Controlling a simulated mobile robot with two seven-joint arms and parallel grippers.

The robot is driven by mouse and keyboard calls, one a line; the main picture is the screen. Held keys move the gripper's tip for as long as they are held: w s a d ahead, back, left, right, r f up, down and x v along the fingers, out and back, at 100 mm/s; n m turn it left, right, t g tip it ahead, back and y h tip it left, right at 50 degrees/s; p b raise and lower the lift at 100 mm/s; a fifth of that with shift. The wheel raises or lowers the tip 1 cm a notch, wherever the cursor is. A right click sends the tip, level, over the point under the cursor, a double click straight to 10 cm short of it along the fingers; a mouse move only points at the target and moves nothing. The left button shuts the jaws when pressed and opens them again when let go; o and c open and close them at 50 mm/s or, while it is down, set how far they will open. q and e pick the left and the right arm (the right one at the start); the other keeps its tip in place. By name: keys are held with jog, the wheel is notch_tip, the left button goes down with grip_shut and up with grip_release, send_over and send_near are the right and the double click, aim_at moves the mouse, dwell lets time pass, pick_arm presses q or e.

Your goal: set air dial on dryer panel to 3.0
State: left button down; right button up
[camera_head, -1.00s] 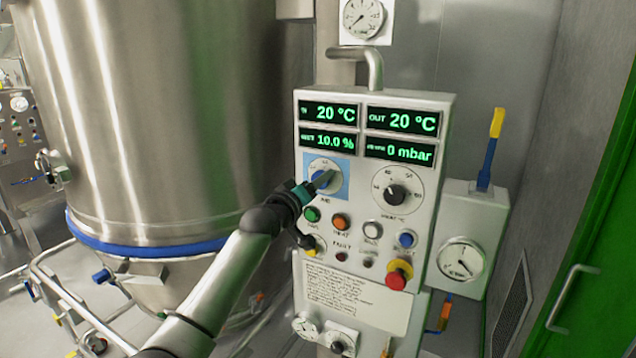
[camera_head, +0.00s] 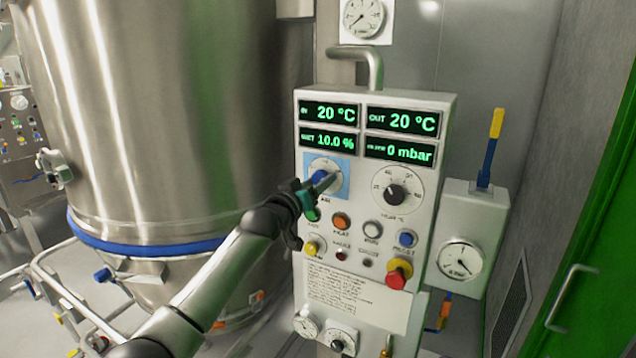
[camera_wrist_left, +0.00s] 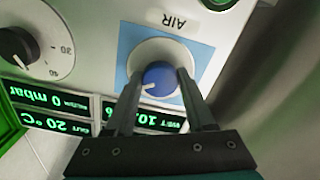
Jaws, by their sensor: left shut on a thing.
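The air dial (camera_head: 318,177) is a blue knob on a white disc with a light blue square behind it, at the upper left of the dryer panel (camera_head: 350,270). In the left wrist view the blue knob (camera_wrist_left: 160,78) shows upside down beside the word AIR, with a white pointer mark on it. My left gripper (camera_head: 322,183) is at the dial, its two fingers shut on the knob's sides; the fingers (camera_wrist_left: 186,88) also show in the wrist view. The dial's scale numbers are hidden or too small to read. My right gripper is out of view.
Right of the air dial is a black-knobbed dial (camera_head: 396,194). Below are several coloured buttons and a red emergency stop (camera_head: 397,277). Displays (camera_head: 328,113) above read 20 °C, 10.0 % and 0 mbar. A large steel vessel (camera_head: 160,120) stands left of the panel.

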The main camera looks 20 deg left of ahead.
pick_arm(q)
jog(key=shift+c, duration=1.3)
grip_release()
jog(key=s+a+b, duration=0.1)
jog(key=s, duration=1.4)
jog(key=shift+s+a, duration=0.1)
